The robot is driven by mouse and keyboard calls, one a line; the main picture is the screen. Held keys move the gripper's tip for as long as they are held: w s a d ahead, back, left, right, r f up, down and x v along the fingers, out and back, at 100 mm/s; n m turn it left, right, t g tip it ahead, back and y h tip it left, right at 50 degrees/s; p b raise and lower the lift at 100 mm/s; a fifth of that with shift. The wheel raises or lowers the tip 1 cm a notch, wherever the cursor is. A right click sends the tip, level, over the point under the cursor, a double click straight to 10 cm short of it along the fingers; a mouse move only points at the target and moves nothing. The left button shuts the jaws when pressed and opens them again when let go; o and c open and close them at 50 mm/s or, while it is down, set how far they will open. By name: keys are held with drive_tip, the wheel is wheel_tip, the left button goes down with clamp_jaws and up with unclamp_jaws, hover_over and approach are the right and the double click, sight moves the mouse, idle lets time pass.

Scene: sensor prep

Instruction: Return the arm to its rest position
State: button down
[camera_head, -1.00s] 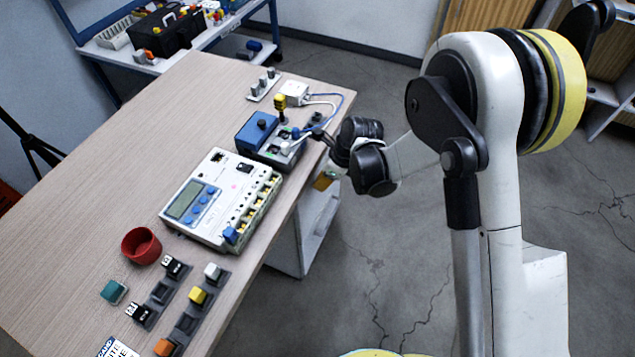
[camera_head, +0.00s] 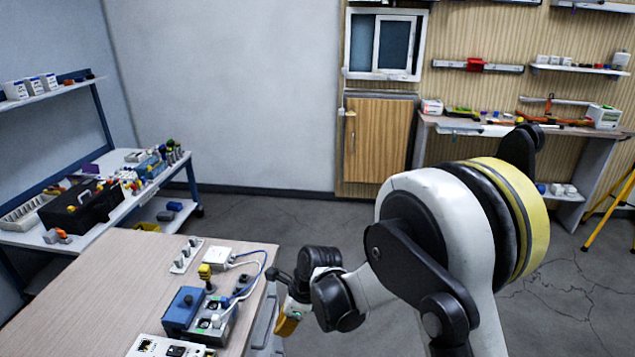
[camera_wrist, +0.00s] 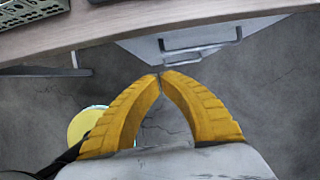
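My gripper (camera_head: 288,325) hangs beside the right edge of the wooden table (camera_head: 110,275) in the head view, with a yellow finger showing below the dark wrist. In the wrist view, the two yellow fingers of my gripper (camera_wrist: 160,76) meet at their tips, with nothing between them. The table edge (camera_wrist: 150,30) crosses the top of the wrist view, with the fingertips apart from it. My arm is bent, with its large white and yellow joint at the right of the head view.
A blue box device (camera_head: 183,308), a white module (camera_head: 217,258) with cables and a partly cut-off meter (camera_head: 150,347) stand near the table's right edge. A drawer unit (camera_wrist: 200,40) is under the table. A shelf rack (camera_head: 45,238) stands at left. Open floor (camera_head: 250,212) lies behind the table.

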drive_tip(key=s+d+r+n+t+h, duration=0.25)
drive_tip(key=d+r+n, duration=0.55)
drive_tip(key=d+r, duration=0.9)
drive_tip(key=s+d+r+n+t+h, duration=0.2)
drive_tip(key=s+d+r+n+t, duration=0.2)
drive_tip(key=s+d+n, duration=0.6)
drive_tip(key=s+d+r, duration=0.1)
drive_tip(key=s+d, duration=0.2)
drive_tip(key=shift+s+d+r+n, duration=0.2)
drive_tip(key=shift+r+n, duration=0.1)
drive_tip(key=shift+r, duration=0.05)
